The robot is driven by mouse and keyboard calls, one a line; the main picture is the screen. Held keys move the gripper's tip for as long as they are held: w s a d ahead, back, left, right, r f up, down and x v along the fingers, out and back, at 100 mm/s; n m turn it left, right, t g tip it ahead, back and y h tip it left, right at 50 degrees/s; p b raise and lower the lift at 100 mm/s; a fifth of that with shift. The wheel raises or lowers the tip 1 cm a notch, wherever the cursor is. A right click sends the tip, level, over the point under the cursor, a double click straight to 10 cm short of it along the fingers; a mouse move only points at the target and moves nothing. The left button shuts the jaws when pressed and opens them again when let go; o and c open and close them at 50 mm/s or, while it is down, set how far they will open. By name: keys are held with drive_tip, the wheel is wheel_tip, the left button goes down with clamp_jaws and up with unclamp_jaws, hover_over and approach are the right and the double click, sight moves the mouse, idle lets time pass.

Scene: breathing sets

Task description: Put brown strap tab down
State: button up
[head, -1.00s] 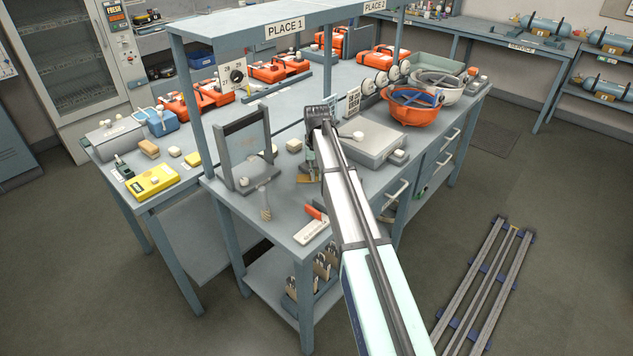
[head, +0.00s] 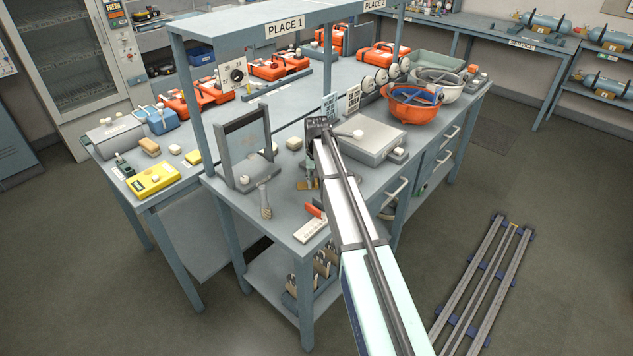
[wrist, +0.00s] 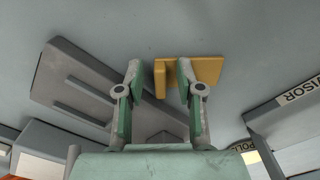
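The brown strap tab (wrist: 207,69) is a small yellow-brown piece with a flat plate and a raised end, on the grey bench top in the wrist view. My gripper (wrist: 159,68) is open. Its two green-padded fingers are apart, with the tab's raised end showing in the gap and the right finger overlapping the plate. A gap shows between the left finger and the tab; whether the right finger touches it, I cannot tell. In the head view my gripper (head: 312,176) is low over the front bench, mostly hidden by my wrist, and the tab is hard to make out.
A grey slotted piece (wrist: 75,85) lies left of the fingers in the wrist view. A labelled grey block (wrist: 285,112) is at the right. In the head view, a grey upright frame (head: 243,150), a brush (head: 265,202) and a grey flat case (head: 365,140) stand around my gripper.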

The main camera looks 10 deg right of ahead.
sight(317, 182)
drive_tip(key=shift+r, duration=0.15)
wheel_tip(317, 182, up, 12)
drive_tip(key=b, duration=0.2)
drive_tip(key=shift+b, duration=0.3)
